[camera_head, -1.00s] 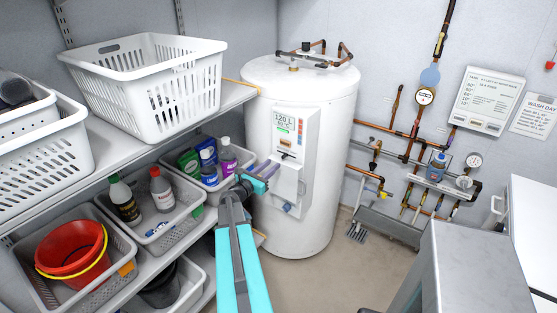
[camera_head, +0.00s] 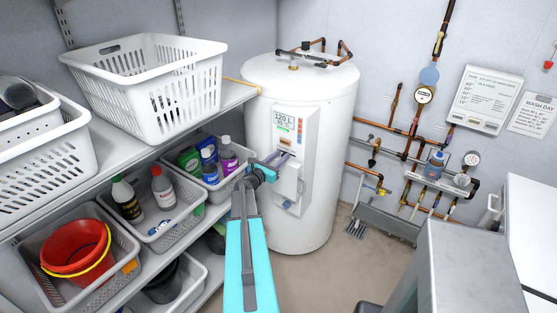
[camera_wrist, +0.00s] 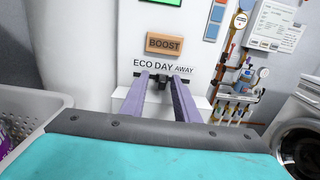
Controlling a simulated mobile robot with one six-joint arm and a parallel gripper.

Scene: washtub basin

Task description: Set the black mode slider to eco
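The black mode slider (camera_wrist: 159,81) sits on the white water heater's panel, under the labels ECO, DAY and AWAY. Its knob is below DAY, right of ECO. My gripper (camera_wrist: 159,76) is open, with one purple finger to the left of the knob and one to the right. Whether either finger touches the knob I cannot tell. In the head view my gripper (camera_head: 282,159) reaches the lower part of the heater's panel (camera_head: 309,130), and the slider cannot be made out there.
An orange BOOST button (camera_wrist: 165,43) is just above the slider labels. A shelf with a grey basket (camera_head: 232,178) of bottles stands left of the heater (camera_head: 318,215). Pipes and gauges (camera_head: 425,96) are on the wall at right.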

